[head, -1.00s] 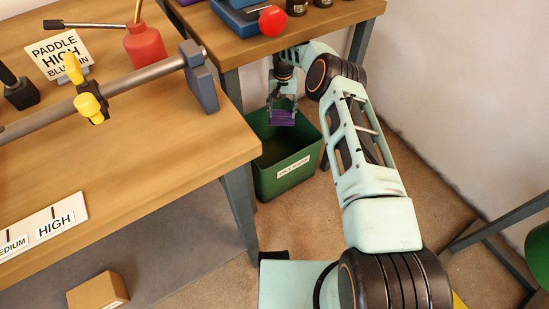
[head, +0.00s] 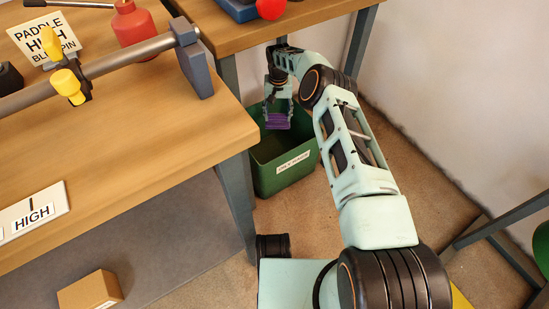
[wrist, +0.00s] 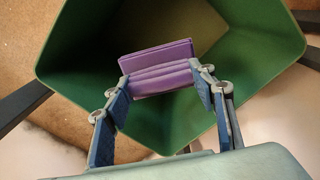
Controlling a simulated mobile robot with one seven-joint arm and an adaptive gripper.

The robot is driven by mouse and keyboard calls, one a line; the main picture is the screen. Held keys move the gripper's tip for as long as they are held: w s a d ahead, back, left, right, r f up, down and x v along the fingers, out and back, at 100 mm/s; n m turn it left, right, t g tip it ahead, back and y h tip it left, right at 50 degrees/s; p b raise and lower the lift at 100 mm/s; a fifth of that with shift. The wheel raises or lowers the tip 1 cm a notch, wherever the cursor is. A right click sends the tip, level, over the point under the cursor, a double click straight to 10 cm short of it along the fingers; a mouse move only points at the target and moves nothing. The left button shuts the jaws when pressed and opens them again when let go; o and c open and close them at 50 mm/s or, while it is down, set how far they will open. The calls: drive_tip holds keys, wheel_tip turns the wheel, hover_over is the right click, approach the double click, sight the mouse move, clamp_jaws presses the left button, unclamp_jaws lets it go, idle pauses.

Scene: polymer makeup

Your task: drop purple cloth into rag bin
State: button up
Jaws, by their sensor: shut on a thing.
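My gripper (head: 277,112) is shut on a folded purple cloth (head: 277,122). In the wrist view the purple cloth (wrist: 158,70) is held between the two fingers of my gripper (wrist: 160,82). The green bin (head: 285,176) stands on the floor with a white label on its front. In the wrist view its green wall (wrist: 262,45) surrounds the cloth, so the cloth is over the bin's opening. I cannot tell exactly how far below the rim it is. The bin's floor looks dark and empty where it shows.
A wooden workbench (head: 110,130) with a metal bar stands at the left, its leg (head: 237,205) close to the bin. A second wooden table (head: 290,28) is behind the bin. A cardboard box (head: 90,291) lies at the lower left. A pale wall is at the right.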

drive_tip(key=o, duration=1.2)
drive_tip(key=shift+r, duration=0.1)
